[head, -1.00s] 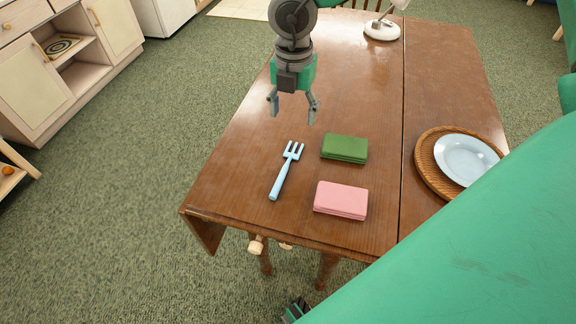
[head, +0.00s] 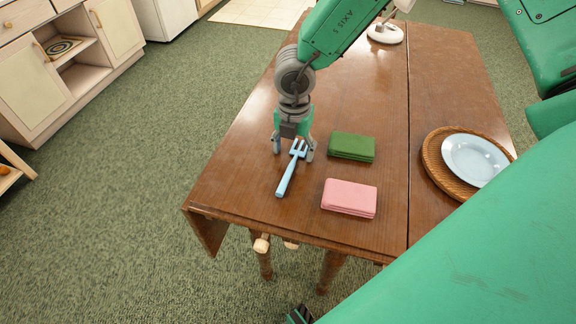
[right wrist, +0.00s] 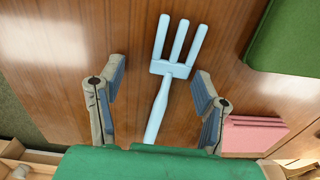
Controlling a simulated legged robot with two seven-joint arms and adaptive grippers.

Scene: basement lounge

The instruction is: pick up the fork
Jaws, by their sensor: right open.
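The light blue fork (head: 287,179) lies flat on the brown wooden table (head: 240,165), its tines pointing away from the table's front edge. My right gripper (head: 293,154) is open and empty, with its fingers on either side of the fork's tine end. In the right wrist view the fork (right wrist: 161,100) lies between the two spread fingers of the gripper (right wrist: 160,75), tines pointing up the picture, and neither finger visibly touches it. The lower end of the handle is hidden behind the green gripper body there. My left gripper does not show.
A green box-like block (head: 351,146) and a pink one (head: 349,198) lie just right of the fork. Farther right, a pale blue plate (head: 474,160) sits on a woven mat (head: 434,165). A white lamp base (head: 385,34) stands at the back. The table left of the fork is clear.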

